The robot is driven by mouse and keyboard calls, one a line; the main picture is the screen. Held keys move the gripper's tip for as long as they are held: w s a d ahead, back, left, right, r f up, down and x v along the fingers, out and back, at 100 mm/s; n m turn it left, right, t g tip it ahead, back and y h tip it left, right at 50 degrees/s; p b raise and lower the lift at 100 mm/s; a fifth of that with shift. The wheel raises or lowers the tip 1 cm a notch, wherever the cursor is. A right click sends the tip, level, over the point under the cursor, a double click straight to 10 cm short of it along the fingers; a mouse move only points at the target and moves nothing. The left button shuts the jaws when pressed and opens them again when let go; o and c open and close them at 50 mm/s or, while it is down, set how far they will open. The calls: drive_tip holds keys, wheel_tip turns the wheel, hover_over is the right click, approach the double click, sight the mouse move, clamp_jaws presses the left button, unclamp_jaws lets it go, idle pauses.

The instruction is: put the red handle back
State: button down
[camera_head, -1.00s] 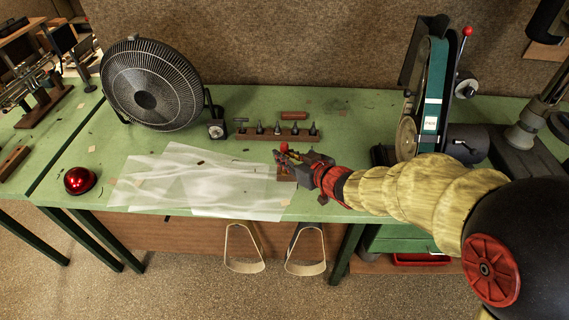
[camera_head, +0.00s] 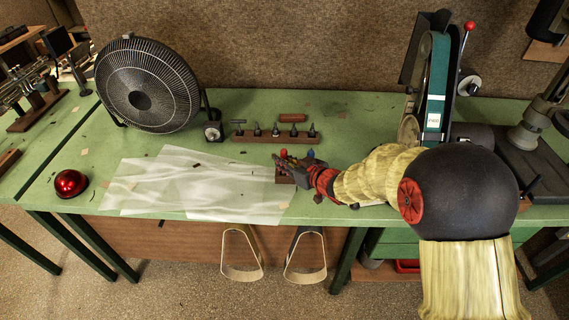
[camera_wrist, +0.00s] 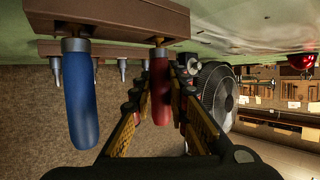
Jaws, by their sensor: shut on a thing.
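The red handle (camera_wrist: 160,88) stands between the two fingers of my gripper (camera_wrist: 158,108) in the wrist view, which is upside down. Its metal collar lies close to a brown wooden block (camera_wrist: 120,18); I cannot tell whether it is fully seated. In the head view the red handle (camera_head: 283,153) shows as a small red top above the block (camera_head: 285,178), with my gripper (camera_head: 288,162) around it. A blue handle (camera_wrist: 78,100) stands upright in the same block, beside my gripper and apart from it. My gripper is shut on the red handle.
A wooden rack (camera_head: 275,138) of small metal tools stands behind the block, with a brown cylinder (camera_head: 291,118) beyond it. Clear plastic sheets (camera_head: 190,185) lie to the left. A fan (camera_head: 147,85), a red dome (camera_head: 70,183) and a belt sander (camera_head: 433,90) surround the bench area.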

drive_tip(key=shift+f, duration=0.1)
drive_tip(key=c, duration=1.7)
unclamp_jaws()
